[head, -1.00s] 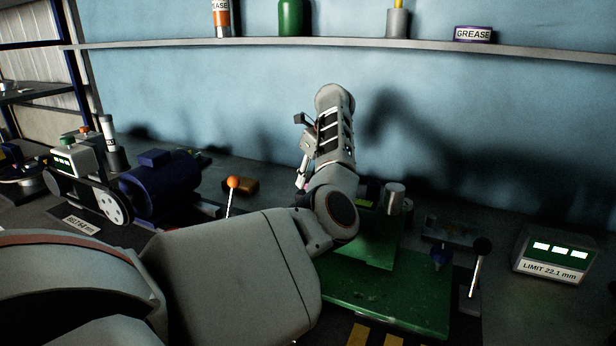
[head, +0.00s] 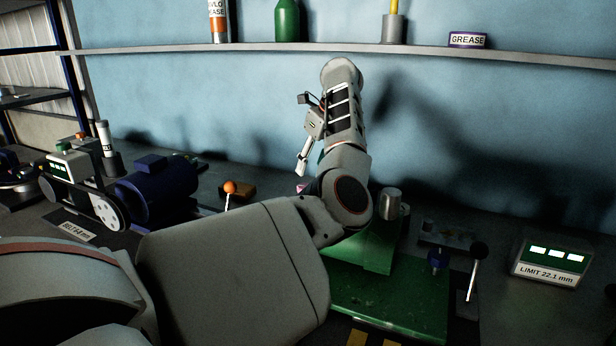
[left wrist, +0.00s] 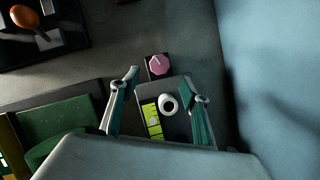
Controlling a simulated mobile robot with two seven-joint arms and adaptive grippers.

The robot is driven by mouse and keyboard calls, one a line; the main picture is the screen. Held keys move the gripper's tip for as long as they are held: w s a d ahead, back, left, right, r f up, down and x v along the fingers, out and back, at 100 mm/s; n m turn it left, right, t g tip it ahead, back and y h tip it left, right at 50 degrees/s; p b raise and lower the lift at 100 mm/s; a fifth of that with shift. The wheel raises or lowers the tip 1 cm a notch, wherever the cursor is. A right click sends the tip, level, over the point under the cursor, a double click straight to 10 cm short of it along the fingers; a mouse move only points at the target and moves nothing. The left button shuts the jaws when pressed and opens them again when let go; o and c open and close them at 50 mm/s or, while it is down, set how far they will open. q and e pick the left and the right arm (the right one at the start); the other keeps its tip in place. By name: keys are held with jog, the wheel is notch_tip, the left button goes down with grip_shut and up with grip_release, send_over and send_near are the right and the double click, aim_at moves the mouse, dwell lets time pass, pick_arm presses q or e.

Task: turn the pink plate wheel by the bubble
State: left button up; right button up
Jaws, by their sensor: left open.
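The pink plate wheel (left wrist: 158,65) shows in the left wrist view as a small pink knob with a pale mark, on a dark mount. A sliver of pink (head: 303,187) shows behind my arm in the head view. Just below the wheel in the wrist view is the yellow-green bubble vial (left wrist: 152,118), beside a white ring (left wrist: 168,104) on a grey block. My left gripper (left wrist: 164,86) is open and empty. Its fingers straddle the block in the picture, and the wheel appears beyond the fingertips. In the head view the gripper (head: 302,160) is partly hidden. My right gripper is not in view.
A green machine base (head: 390,305) lies beneath my left arm. An orange-knobbed lever (head: 229,187) and a blue motor (head: 158,188) stand left. A black-knobbed lever (head: 478,250) and a limit display (head: 552,258) stand right. A blue wall is close behind.

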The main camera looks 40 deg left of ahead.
pick_arm(q)
jog(key=shift+v, duration=2.05)
